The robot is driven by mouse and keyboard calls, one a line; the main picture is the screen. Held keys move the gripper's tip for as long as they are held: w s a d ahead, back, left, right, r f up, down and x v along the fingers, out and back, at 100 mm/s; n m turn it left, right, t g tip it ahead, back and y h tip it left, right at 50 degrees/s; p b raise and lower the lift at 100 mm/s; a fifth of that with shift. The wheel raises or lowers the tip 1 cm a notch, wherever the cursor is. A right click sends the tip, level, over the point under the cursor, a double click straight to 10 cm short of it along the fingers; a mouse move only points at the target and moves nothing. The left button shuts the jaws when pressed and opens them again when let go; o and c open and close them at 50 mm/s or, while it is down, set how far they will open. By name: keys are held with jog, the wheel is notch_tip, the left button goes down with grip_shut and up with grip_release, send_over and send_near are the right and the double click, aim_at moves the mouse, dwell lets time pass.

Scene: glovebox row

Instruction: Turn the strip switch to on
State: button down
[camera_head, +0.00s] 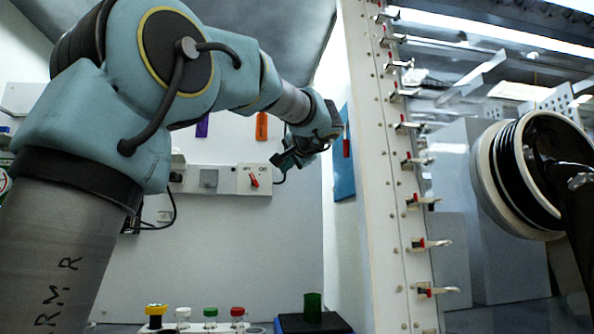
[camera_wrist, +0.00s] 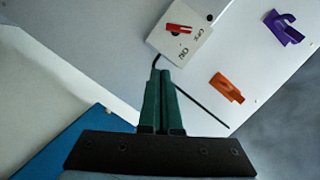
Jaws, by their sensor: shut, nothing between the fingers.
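The strip switch (camera_head: 254,180) is a white panel with a red lever and dark OFF and ON labels, at the right end of a wall strip. In the head view the lever leans up and left, toward the OFF label. In the wrist view the switch panel (camera_wrist: 196,46) and its red lever (camera_wrist: 179,29) are at the top, beyond my fingertips. My gripper (camera_head: 281,160) is just right of and slightly above the switch in the head view. In the wrist view my gripper (camera_wrist: 163,74) has its dark green fingers together, empty and apart from the lever.
An orange hook (camera_wrist: 228,90) and a purple hook (camera_wrist: 284,28) are on the wall. A blue panel (camera_head: 343,160) hangs right of my gripper. The glovebox frame (camera_head: 385,200) stands further right. Capped bottles (camera_head: 210,318) and a green cylinder (camera_head: 312,307) stand below.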

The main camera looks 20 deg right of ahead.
aim_at(254, 180)
jog(key=w+a+p, duration=0.1)
jog(key=w, duration=0.2)
jog(key=w+a+f+p, duration=0.1)
jog(key=w, duration=0.2)
jog(key=w+a+f+p, duration=0.1)
jog(key=w, duration=0.3)
jog(key=shift+w, duration=0.1)
jog(key=shift+a+f+m, duration=0.1)
jog(key=shift+f+m, duration=0.05)
jog(key=shift+m, duration=0.15)
jog(key=shift+a+f+t+b, duration=0.1)
jog(key=shift+t+b, duration=0.2)
jog(key=shift+b, duration=0.2)
